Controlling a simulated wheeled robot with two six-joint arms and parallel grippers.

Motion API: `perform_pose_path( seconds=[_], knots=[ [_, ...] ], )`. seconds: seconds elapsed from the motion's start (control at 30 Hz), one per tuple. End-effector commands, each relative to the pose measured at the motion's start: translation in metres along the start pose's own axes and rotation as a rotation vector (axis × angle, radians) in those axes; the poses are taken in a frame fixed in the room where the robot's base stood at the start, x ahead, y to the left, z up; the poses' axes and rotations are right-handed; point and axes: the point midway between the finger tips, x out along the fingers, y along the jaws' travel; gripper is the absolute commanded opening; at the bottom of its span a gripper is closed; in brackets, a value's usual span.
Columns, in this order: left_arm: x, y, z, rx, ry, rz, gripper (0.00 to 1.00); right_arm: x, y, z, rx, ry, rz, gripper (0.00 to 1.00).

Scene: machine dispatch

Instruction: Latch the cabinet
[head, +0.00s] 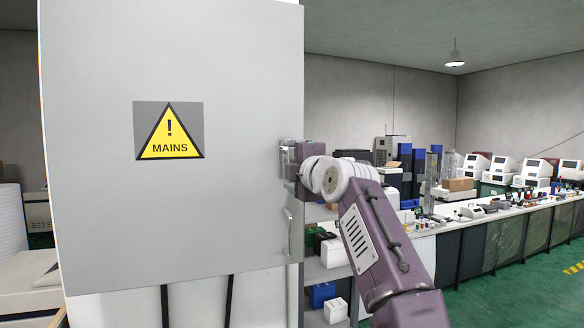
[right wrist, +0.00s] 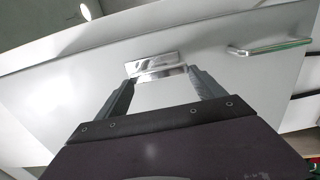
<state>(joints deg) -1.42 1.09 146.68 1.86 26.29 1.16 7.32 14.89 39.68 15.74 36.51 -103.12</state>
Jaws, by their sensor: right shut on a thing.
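The grey cabinet (head: 220,60) with a yellow MAINS warning sign (head: 169,133) fills the left of the head view. A small shiny metal latch (head: 287,157) sits at the right edge of its front; it also shows in the right wrist view (right wrist: 152,62). My right gripper (head: 293,161) is at this edge, its jaws shut on the latch. In the right wrist view its two fingers (right wrist: 160,74) reach either side of the latch. Whether the latch is engaged cannot be told. My left gripper is not in view.
A bar handle (head: 288,232) is on the cabinet front below the latch; it also shows in the right wrist view (right wrist: 270,47). Shelves with boxes stand behind my right arm. A long workbench (head: 480,215) with devices runs along the right, with green floor (head: 510,295) before it.

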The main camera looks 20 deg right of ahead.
Motion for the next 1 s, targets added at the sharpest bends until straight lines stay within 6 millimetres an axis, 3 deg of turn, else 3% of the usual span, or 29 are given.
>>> perform_pose_path(
  seconds=[0.43, 0.47, 0.53, 0.8, 1.0],
  knots=[
    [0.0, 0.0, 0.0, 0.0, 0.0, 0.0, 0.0, 0.0, 0.0, 0.0, -0.013, -0.001, 0.0, 0.06],
    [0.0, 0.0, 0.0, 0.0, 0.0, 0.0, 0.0, 0.0, 0.0, 0.0, -0.013, -0.001, 0.0, 0.82],
    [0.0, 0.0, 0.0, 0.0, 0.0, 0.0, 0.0, 0.0, 0.0, 0.0, -0.012, -0.001, 0.0, 1.0],
    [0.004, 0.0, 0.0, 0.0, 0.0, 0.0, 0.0, -0.003, -0.001, 0.0, -0.01, -0.001, 0.002, 1.0],
    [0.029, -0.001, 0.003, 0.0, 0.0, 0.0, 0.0, -0.043, -0.005, 0.001, -0.011, -0.002, 0.005, 1.0]
  ],
)
